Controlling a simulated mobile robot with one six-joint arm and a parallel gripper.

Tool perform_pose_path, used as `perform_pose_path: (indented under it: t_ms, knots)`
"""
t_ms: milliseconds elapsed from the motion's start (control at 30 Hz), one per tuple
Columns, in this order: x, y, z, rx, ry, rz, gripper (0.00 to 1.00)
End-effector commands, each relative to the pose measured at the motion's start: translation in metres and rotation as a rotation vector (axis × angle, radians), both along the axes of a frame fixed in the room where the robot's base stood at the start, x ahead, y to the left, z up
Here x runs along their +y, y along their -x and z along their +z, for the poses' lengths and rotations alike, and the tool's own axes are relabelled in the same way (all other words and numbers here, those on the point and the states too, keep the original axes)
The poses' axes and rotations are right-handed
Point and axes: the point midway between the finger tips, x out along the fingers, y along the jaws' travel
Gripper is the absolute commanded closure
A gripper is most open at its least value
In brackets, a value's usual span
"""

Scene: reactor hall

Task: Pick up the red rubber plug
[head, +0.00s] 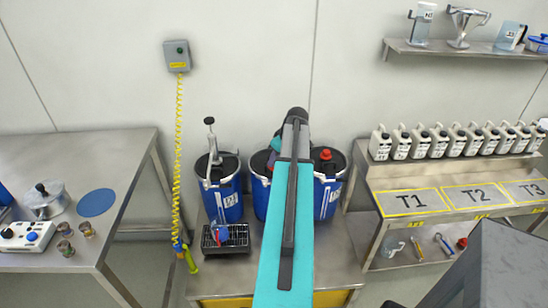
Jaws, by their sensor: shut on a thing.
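Two small red things are in the head view, and I cannot tell which is the rubber plug. One red piece (325,154) sits on the black top of the right-hand blue drum (328,196), just right of my arm. The other red piece (462,242) lies at the right on the lower shelf of the steel bench. My arm reaches forward over the drums, and its links cover part of them. My gripper's fingers are hidden behind the arm, so anything between them does not show.
A pump stands on the left blue drum (223,192). A black rack (225,238) sits in front of it. A yellow coiled cable (178,150) hangs from a wall box. At right, the steel bench (375,178) carries several white canisters. The left table (120,160) holds a pot (45,200).

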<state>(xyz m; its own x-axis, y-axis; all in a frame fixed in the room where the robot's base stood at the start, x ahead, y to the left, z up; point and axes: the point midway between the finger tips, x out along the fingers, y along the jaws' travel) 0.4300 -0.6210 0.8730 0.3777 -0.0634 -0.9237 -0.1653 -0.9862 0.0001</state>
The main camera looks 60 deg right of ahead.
Motion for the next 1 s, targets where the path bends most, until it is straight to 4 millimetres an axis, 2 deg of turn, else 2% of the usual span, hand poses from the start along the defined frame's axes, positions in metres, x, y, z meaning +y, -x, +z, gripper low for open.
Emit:
perform_pose_path:
  t_ms: [100, 400, 633, 1000]
  knots:
    - [0.015, 0.011, 0.0, 0.0, 0.0, 0.0, 0.97]
    - [0.039, 0.029, 0.003, 0.0, 0.0, 0.001, 0.97]
    - [0.046, 0.034, 0.005, 0.0, -0.001, 0.001, 0.97]
    - [0.047, 0.035, 0.005, 0.0, -0.001, 0.001, 0.97]
